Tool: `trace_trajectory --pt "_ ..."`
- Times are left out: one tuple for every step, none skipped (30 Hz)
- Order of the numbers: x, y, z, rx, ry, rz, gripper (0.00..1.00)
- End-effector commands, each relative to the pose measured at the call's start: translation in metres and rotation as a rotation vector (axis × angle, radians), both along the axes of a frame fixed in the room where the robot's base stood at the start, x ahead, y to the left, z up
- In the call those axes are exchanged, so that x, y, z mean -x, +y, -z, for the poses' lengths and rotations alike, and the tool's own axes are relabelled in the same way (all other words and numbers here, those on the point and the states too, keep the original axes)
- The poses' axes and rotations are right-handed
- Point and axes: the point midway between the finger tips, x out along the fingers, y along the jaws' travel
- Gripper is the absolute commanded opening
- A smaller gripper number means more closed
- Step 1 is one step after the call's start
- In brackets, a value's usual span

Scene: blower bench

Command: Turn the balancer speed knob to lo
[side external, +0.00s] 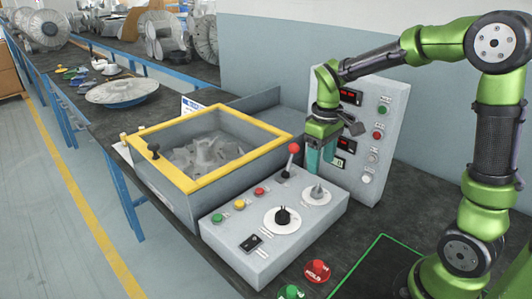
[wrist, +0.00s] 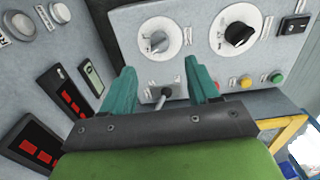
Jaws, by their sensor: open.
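The control box (side external: 275,235) carries two round white dials, and their lettering is too small to read. One dial has a black knob (side external: 283,216), also in the wrist view (wrist: 238,35). The other has a smaller grey knob (side external: 317,192), also in the wrist view (wrist: 158,42). I cannot tell which is the balancer speed knob. My gripper (side external: 319,163) is open, with teal fingers pointing down above the box near the grey knob. In the wrist view, the grey knob lies beyond the gap between my fingertips (wrist: 160,70). Neither finger visibly touches a knob.
A red-ball lever (side external: 292,158) rises close to my fingers; its stem (wrist: 166,92) shows between them. An upright panel (side external: 385,115) with displays and buttons stands close behind. A yellow-rimmed bin (side external: 165,183) stands left. Red (side external: 317,269) and green (side external: 291,292) buttons sit in front.

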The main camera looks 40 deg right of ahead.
Motion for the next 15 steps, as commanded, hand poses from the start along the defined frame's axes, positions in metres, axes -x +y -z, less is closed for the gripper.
trace_trajectory --pt "-0.001 0.0 -0.014 0.002 -0.007 0.0 0.6" --pt "-0.001 0.0 -0.021 0.001 -0.006 0.0 0.6" --pt "-0.001 0.0 -0.03 0.002 -0.007 0.0 0.6" --pt "-0.001 0.0 -0.036 0.001 -0.006 0.0 0.6" --pt "-0.001 0.0 -0.043 0.001 -0.005 0.0 0.6" --pt "-0.001 0.0 -0.05 0.001 -0.004 -0.001 0.6" --pt "-0.001 0.0 -0.055 0.001 -0.005 0.0 0.6" --pt "-0.001 0.0 -0.06 0.001 -0.004 0.0 0.6" --pt "-0.001 0.0 -0.065 0.001 -0.004 -0.001 0.6" --pt "-0.001 0.0 -0.069 0.002 -0.003 -0.001 0.6" --pt "-0.001 0.0 -0.072 0.001 -0.002 0.0 0.6" --pt "0.0 0.0 -0.075 0.0 -0.002 0.0 0.6" --pt "0.0 0.0 -0.077 0.0 -0.001 0.001 0.6" --pt "0.0 0.0 -0.079 0.0 -0.001 0.0 0.6" --pt "0.0 0.0 -0.08 0.001 -0.001 0.0 0.6"
